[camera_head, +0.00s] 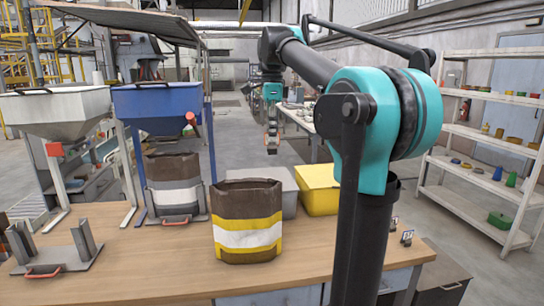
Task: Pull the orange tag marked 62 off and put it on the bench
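My gripper (271,149) hangs pointing down at the end of my teal and black arm, in the upper middle of the view. It appears beyond the bag and boxes, with nothing visible in it; it is too small to tell whether it is open or shut. An orange-red piece (54,149) sits at the outlet of the white hopper, and an orange-red lever (192,122) is on the blue hopper. I can read no number on either, so I cannot tell which, if any, is the tag marked 62. The wooden bench (150,272) spans the foreground.
A brown bag with yellow and white bands (247,210) stands on the bench. Another brown bag (174,180) stands under the blue hopper (158,106). A yellow box (319,187) and grey box are behind. Shelves (485,190) stand right. The bench's front middle is clear.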

